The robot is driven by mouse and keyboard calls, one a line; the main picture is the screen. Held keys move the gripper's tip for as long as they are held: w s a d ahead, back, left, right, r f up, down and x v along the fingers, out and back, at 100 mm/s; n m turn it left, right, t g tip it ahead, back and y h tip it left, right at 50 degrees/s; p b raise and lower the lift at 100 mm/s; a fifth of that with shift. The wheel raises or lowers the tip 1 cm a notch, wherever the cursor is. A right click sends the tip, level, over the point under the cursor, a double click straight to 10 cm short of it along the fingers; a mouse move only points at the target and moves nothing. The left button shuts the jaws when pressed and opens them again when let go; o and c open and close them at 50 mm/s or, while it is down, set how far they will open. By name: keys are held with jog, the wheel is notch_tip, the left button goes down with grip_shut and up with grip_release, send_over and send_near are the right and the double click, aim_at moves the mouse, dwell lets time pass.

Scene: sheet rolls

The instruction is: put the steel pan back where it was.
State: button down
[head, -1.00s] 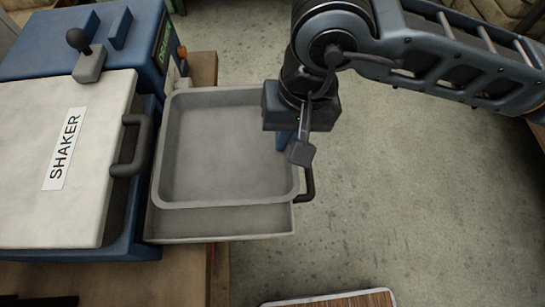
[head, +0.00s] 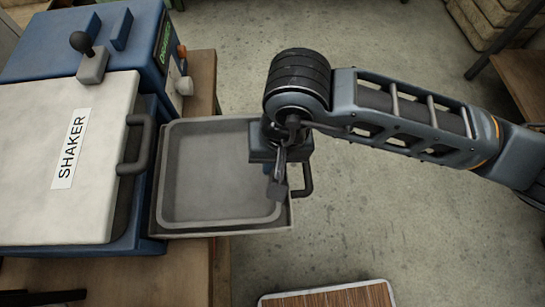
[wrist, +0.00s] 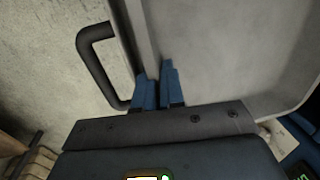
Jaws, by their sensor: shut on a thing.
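The steel pan (head: 215,178) is a shallow, square grey pan. It sits level within the outline of the pulled-out drawer (head: 228,230) of the shaker; whether its bottom touches the drawer floor I cannot tell. My gripper (head: 269,169) points down at the pan's right side, near the drawer's black handle (head: 307,181). In the wrist view my blue fingers (wrist: 158,85) are closed on the pan's rim, with the pan's inside (wrist: 225,60) to the right and the handle (wrist: 92,62) to the left. The pan is empty.
The blue shaker (head: 150,75) with its pale lid (head: 100,190) and black lid handle stands at the left on a wooden bench (head: 205,85). A wood-topped surface (head: 330,297) is at the bottom. Open concrete floor lies right of the drawer.

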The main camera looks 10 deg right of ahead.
jog(key=shift+f, duration=0.1)
jog(key=c, duration=1.5)
grip_release()
jog(key=r, duration=0.4)
jog(key=d+r+b, duration=0.1)
jog(key=r, duration=0.3)
jog(key=r+b, duration=0.1)
jog(key=r, duration=0.3)
jog(key=shift+d+r, duration=0.1)
jog(key=shift+d, duration=0.2)
